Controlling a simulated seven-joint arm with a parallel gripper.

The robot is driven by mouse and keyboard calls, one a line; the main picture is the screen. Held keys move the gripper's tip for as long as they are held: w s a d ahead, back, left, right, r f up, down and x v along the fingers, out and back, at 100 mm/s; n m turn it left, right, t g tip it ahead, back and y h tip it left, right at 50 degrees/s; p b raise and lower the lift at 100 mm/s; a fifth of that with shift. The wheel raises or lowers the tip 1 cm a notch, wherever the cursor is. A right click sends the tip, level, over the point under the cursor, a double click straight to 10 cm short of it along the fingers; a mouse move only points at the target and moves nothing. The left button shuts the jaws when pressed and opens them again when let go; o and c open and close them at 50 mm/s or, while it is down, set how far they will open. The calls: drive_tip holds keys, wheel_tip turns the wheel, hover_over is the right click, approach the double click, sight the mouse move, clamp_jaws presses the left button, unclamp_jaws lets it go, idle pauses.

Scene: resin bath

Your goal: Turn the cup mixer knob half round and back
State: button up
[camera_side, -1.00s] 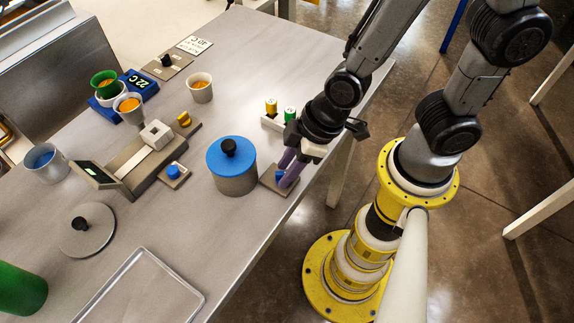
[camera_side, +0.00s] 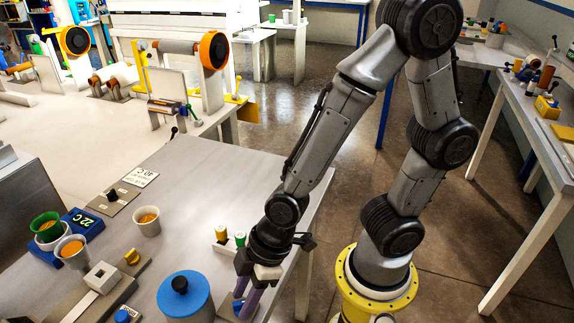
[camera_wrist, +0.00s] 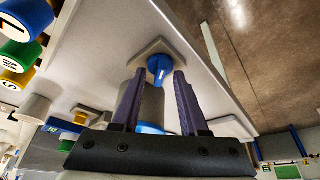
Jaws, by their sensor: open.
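A blue knob with a white mark (camera_wrist: 160,68) sits on a small grey square plate (camera_wrist: 150,50) near the table's edge. In the side view the blue knob (camera_side: 238,308) is low in the picture, partly hidden by my fingers. My gripper (camera_wrist: 160,76) is open, its two purple fingers pointing at the knob. In the wrist view the knob appears between the fingertips, with a gap on both sides. Whether the tips reach down beside it I cannot tell. In the side view my gripper (camera_side: 246,299) is right above the plate.
A grey pot with a blue lid (camera_side: 185,297) stands close left of my gripper. A small rack with yellow and green capped bottles (camera_side: 230,238) is just behind it.

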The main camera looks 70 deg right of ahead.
drive_tip(key=n+g+y, duration=0.1)
drive_tip(key=n, duration=0.3)
drive_tip(key=shift+w+d, duration=0.1)
drive_tip(key=shift+w, duration=0.05)
drive_tip(key=n+g, duration=0.1)
drive_tip(key=n, duration=0.1)
drive_tip(key=n+g, duration=0.1)
drive_tip(key=n, duration=0.1)
drive_tip(key=shift+w+n+y, duration=0.15)
drive_tip(key=shift+n+y, duration=0.15)
drive_tip(key=shift+n, duration=0.1)
drive_tip(key=shift+d+r+n, duration=0.1)
drive_tip(key=shift+r+n, duration=0.2)
drive_tip(key=v, duration=1.5)
drive_tip(key=s+d+r+m+t+h, duration=0.25)
drive_tip(key=d+m, duration=0.25)
drive_tip(key=m, duration=0.4)
drive_tip(key=s+d+r+m+t+h, duration=0.1)
drive_tip(key=s+d+m+t+h, duration=0.15)
drive_tip(key=d+m, duration=0.5)
drive_tip(key=shift+n+y, duration=0.35)
drive_tip(key=shift+y, duration=0.15)
drive_tip(key=shift+w+a+r, duration=0.35)
drive_tip(key=shift+w+a, duration=0.05)
drive_tip(key=shift+a, duration=0.2)
drive_tip(key=shift+w+a+r, duration=0.4)
drive_tip(key=shift+a, duration=0.2)
drive_tip(key=shift+w+a+r, duration=0.35)
drive_tip(key=shift+w+a, duration=0.05)
drive_tip(key=shift+a, duration=0.2)
